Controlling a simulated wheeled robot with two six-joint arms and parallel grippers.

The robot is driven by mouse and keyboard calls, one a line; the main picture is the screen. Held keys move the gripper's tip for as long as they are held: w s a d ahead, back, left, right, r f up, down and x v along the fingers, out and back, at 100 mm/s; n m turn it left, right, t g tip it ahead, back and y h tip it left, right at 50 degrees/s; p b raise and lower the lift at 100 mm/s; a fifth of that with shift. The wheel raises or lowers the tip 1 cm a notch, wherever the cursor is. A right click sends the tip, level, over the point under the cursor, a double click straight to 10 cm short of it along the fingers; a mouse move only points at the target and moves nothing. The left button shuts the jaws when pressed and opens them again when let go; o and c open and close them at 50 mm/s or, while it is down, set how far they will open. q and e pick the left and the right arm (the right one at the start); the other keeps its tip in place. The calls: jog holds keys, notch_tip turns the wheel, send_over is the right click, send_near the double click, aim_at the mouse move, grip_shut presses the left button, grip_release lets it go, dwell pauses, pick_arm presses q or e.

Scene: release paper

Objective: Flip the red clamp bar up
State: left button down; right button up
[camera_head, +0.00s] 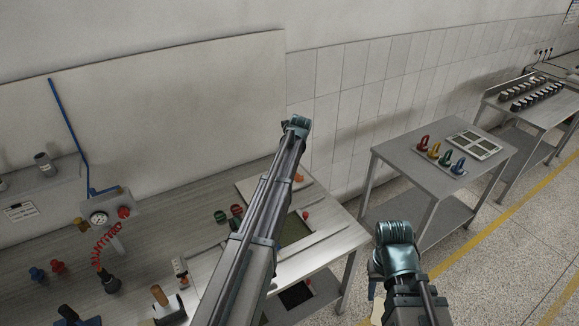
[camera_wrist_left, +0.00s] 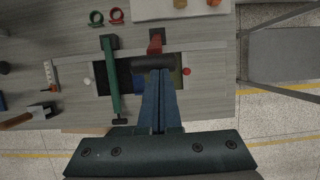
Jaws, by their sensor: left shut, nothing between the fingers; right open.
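The red clamp bar (camera_wrist_left: 155,42) shows as a short red piece at the top edge of the dark recessed panel in the left wrist view. A dark horizontal cylinder (camera_wrist_left: 140,64) lies just below it. My left gripper (camera_wrist_left: 160,74) is shut and empty, its blue fingertips at or over the cylinder; contact cannot be told. A green bar (camera_wrist_left: 111,80) lies across the panel to the left. In the head view my left arm hides the red bar and left gripper. My right gripper (camera_head: 374,284) is open, partly behind its arm, right of the bench.
A white knob (camera_wrist_left: 88,82) and a red knob (camera_wrist_left: 187,72) flank the panel. Green (camera_wrist_left: 96,18) and red (camera_wrist_left: 116,16) rings lie beyond it. A gauge (camera_head: 98,217) with a red coiled hose stands left. A grey side table (camera_head: 391,157) is at right.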

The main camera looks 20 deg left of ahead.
pick_arm(q)
jog(key=shift+w+a, duration=0.25)
jog(key=shift+a, duration=0.35)
pick_arm(e)
jog(key=shift+f, duration=0.1)
pick_arm(q)
jog(key=s+d+r+p, duration=0.1)
jog(key=s+d+p, duration=0.1)
jog(key=s+d, duration=0.6)
jog(key=d, duration=0.3)
jog(key=shift+s, duration=0.15)
pick_arm(e)
jog(key=shift+w+a+r, duration=0.25)
jog(key=shift+r, duration=0.2)
jog(key=shift+w+a+r, duration=0.2)
jog(key=shift+r, duration=0.2)
